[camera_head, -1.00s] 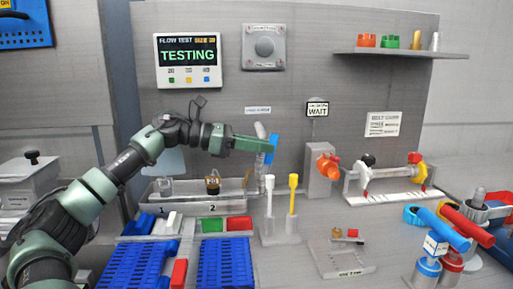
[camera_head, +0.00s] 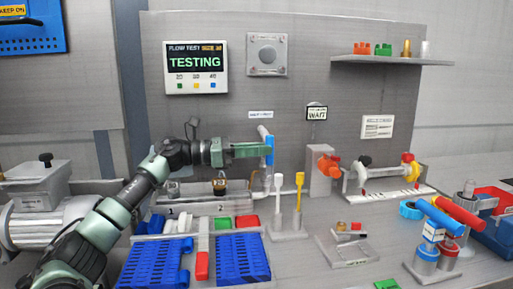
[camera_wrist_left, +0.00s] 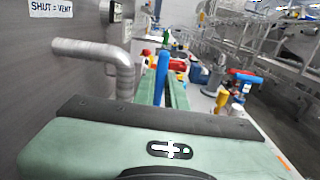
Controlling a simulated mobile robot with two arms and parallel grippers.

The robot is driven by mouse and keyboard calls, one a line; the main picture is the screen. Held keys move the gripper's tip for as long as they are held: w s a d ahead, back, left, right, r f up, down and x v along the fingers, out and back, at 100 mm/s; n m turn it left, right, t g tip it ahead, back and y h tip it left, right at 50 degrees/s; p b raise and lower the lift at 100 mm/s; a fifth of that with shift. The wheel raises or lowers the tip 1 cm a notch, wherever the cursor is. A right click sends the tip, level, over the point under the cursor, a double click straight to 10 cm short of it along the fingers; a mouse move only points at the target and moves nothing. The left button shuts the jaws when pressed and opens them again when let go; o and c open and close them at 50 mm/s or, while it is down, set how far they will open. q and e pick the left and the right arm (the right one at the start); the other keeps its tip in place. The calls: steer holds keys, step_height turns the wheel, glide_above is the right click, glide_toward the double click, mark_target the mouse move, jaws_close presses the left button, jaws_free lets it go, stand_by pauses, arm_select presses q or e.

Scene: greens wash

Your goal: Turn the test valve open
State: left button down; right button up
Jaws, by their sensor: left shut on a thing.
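The test valve's blue handle (camera_head: 269,149) stands upright in front of a pale pipe (camera_head: 263,133) on the back wall. My left gripper (camera_head: 267,150) reaches in from the left, level, and is shut on the blue handle. In the left wrist view the blue handle (camera_wrist_left: 161,76) shows between the green fingers, beside the bent grey pipe (camera_wrist_left: 105,57). A label reading "SHUT = VENT" (camera_wrist_left: 51,8) is on the wall there. The valve's body is mostly hidden behind the gripper. My right gripper is not in view.
A screen (camera_head: 195,66) reads "TESTING", and a small sign (camera_head: 317,112) reads "WAIT". Below the gripper are a trough (camera_head: 180,207), blue racks (camera_head: 243,257) and a stand with white and yellow sticks (camera_head: 289,233). An orange-knobbed fixture (camera_head: 322,172) stands to the right.

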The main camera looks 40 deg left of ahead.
arm_select(q)
steer(key=shift+a+r, duration=0.1)
steer(key=shift+r, duration=0.05)
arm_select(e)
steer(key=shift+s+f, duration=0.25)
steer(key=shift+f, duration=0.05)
arm_select(q)
steer(key=c, duration=1.4)
jaws_free()
steer(key=shift+c, duration=0.2)
steer(key=shift+s, duration=0.1)
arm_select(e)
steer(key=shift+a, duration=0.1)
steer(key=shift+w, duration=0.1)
arm_select(q)
steer(key=shift+f, duration=0.2)
